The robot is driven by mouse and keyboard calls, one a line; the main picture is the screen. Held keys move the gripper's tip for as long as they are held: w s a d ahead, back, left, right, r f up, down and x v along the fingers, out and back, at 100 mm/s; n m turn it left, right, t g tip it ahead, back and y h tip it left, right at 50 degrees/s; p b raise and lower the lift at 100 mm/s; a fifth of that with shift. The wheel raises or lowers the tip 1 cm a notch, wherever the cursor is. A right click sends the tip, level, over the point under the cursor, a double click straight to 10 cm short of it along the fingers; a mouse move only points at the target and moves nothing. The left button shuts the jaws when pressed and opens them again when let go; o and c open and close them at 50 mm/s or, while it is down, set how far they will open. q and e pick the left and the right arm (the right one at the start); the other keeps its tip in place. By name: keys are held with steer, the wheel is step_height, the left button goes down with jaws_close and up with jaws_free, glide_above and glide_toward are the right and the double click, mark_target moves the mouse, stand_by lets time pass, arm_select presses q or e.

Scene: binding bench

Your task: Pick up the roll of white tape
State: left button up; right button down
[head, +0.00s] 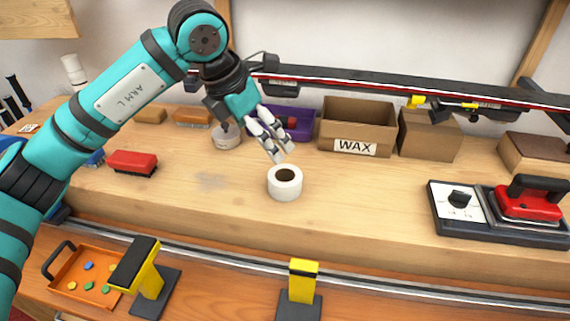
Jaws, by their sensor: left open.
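The roll of white tape (285,189) lies flat on the wooden bench near the middle of the head view, its dark hole facing up. My left gripper (277,151) is just above and behind the roll, pointing down toward it. Its fingers are open and hold nothing, and I see bench between the fingertips and the roll. My right gripper is not in view.
Behind stand an open cardboard box marked WAX (355,147), a purple bin (303,128) and a second white round item (226,138). A red brush (133,162) is at left, a red iron on a control unit (455,226) at right.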

arm_select(q)
steer(key=p, duration=0.3)
glide_toward(283, 178)
steer(key=shift+s+d+f, duration=0.15)
steer(key=shift+s+d, duration=0.2)
steer(key=shift+s, duration=0.15)
steer(key=shift+s+d+f, duration=0.2)
steer(key=shift+s+d, duration=0.2)
steer(key=shift+s, duration=0.05)
steer(key=shift+w+d+f, duration=0.1)
steer(key=shift+d+f, duration=0.1)
steer(key=shift+f, duration=0.65)
steer(key=p+x, duration=0.1)
steer(key=x, duration=0.3)
steer(key=shift+w+a+f+p, duration=0.15)
steer(key=shift+w+f+p, duration=0.1)
steer(key=shift+p, duration=0.15)
steer(key=shift+f, duration=0.2)
steer(key=c, duration=1.1)
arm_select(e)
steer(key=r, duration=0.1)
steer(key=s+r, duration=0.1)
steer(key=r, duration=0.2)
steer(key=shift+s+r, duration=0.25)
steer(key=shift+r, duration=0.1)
